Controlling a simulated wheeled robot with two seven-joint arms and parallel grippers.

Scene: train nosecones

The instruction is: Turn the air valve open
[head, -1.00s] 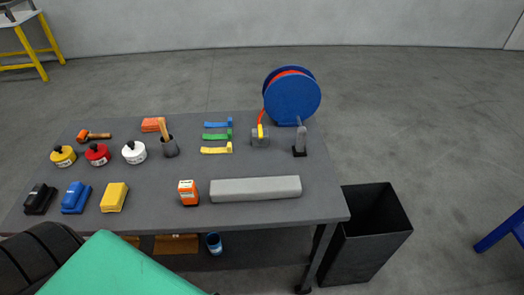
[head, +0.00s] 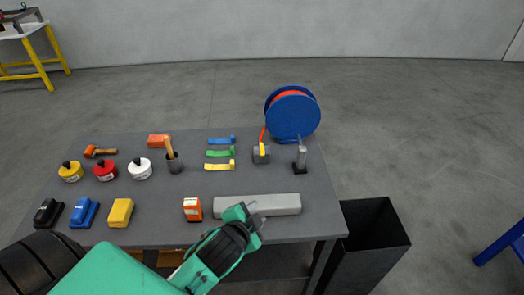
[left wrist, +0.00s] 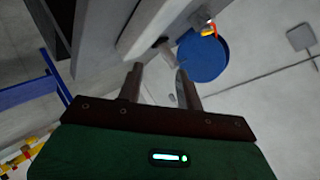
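The air valve (head: 261,155) is a small grey block with a yellow handle on the table, just left of the blue hose reel (head: 292,115). An orange hose runs from the reel to it. In the left wrist view the valve's yellow handle (left wrist: 209,29) shows small beside the reel (left wrist: 203,57). My left gripper (head: 252,207) is over the front part of the table, in front of the long grey block (head: 282,204), well short of the valve. Its two fingers (left wrist: 161,82) are apart with nothing between them. My right gripper is not in view.
The grey table (head: 325,222) also carries blue, green and yellow strips (head: 219,153), a grey tool on a black base (head: 300,158), an orange-white box (head: 192,209), and several tins and blocks at left. A black bin (head: 372,235) stands right of the table.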

